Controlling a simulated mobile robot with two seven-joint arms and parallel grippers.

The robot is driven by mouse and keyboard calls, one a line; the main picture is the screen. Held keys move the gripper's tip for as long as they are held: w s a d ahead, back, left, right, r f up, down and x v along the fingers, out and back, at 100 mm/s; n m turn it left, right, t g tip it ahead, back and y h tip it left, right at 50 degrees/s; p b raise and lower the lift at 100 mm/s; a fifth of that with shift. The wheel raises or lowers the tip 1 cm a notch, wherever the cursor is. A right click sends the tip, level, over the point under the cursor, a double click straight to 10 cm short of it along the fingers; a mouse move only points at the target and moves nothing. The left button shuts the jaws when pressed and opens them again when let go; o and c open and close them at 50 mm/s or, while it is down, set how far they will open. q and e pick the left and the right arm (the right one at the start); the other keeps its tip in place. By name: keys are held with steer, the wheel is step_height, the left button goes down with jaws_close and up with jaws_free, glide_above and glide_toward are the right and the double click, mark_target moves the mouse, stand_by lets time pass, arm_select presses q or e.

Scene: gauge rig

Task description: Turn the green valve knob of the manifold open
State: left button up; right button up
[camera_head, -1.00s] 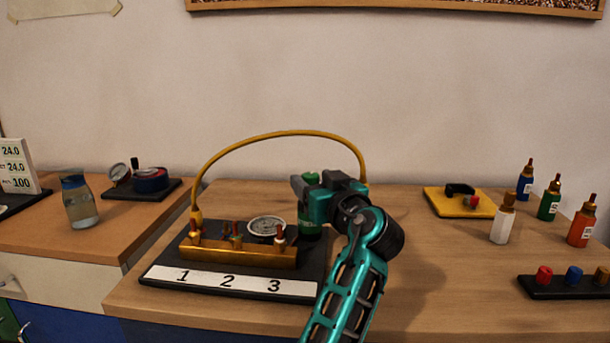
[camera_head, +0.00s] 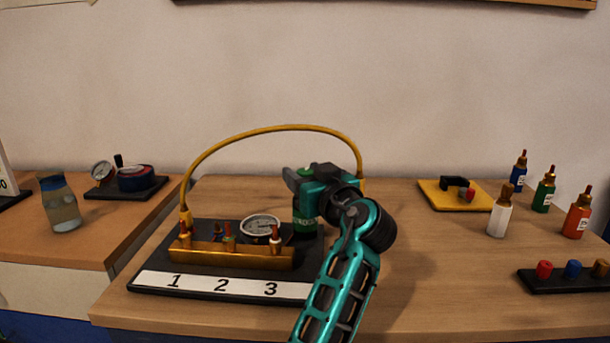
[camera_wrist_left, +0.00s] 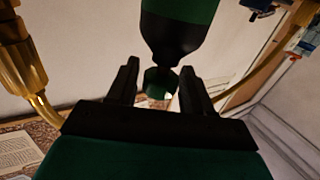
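The manifold, a gold block (camera_head: 230,254) with small red-tipped fittings, sits on a black base marked 1, 2, 3 in the head view. A green cylinder (camera_head: 305,218) stands at the base's back right, with a green knob (camera_head: 305,171) on top. My left gripper (camera_head: 300,178) is at the height of that knob. In the left wrist view, the green knob (camera_wrist_left: 161,82) lies between the two fingers of my left gripper (camera_wrist_left: 160,70), with a gap visible on each side. The cylinder (camera_wrist_left: 180,25) shows above it there, upside down. My right gripper is not in view.
A yellow hose (camera_head: 270,130) arches over the manifold, close to my left gripper. A round gauge (camera_head: 261,227) sits behind the block. Bottles (camera_head: 500,214) and a yellow plate (camera_head: 440,197) stand at right. A jar (camera_head: 61,205) stands on the left surface.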

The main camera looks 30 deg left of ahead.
arm_select(q)
steer(key=c, duration=0.7)
steer(key=n+g+b, duration=0.1)
steer(key=g+y+b, duration=0.1)
steer(key=b, duration=0.1)
steer(key=shift+w+f+n, duration=0.1)
steer(key=shift+f+n, duration=0.15)
steer(key=shift+n, duration=0.15)
steer(key=g, duration=0.1)
steer(key=n+g+y+b, duration=0.1)
steer(key=shift+r+g, duration=0.2)
steer(key=shift+g, duration=0.1)
steer(key=shift+r, duration=0.1)
steer(key=o, duration=0.9)
